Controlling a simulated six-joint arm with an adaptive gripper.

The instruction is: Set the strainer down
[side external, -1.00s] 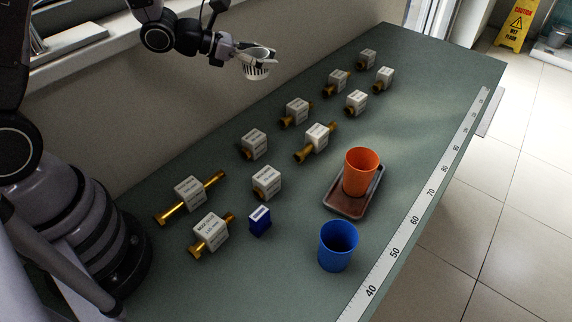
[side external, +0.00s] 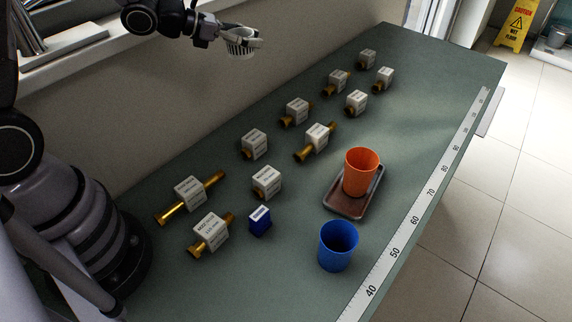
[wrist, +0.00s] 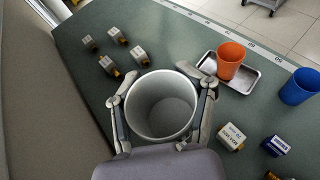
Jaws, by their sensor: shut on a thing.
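The strainer (side external: 242,42) is a white, slotted cup. My gripper (side external: 240,32) is shut on it and holds it in the air, above the back edge of the green bench near the wall. In the wrist view the round strainer (wrist: 161,106) shows its open mouth, with one finger of my gripper (wrist: 160,115) on each side. It looks empty inside. It hides part of the bench beneath it.
An orange cup (side external: 361,172) stands on a metal tray (side external: 349,208), with a blue cup (side external: 338,246) in front. Several white labelled blocks with brass fittings (side external: 190,194) and a small blue box (side external: 260,221) are spread over the bench (side external: 290,285). A ruler strip (side external: 412,223) runs along the front edge.

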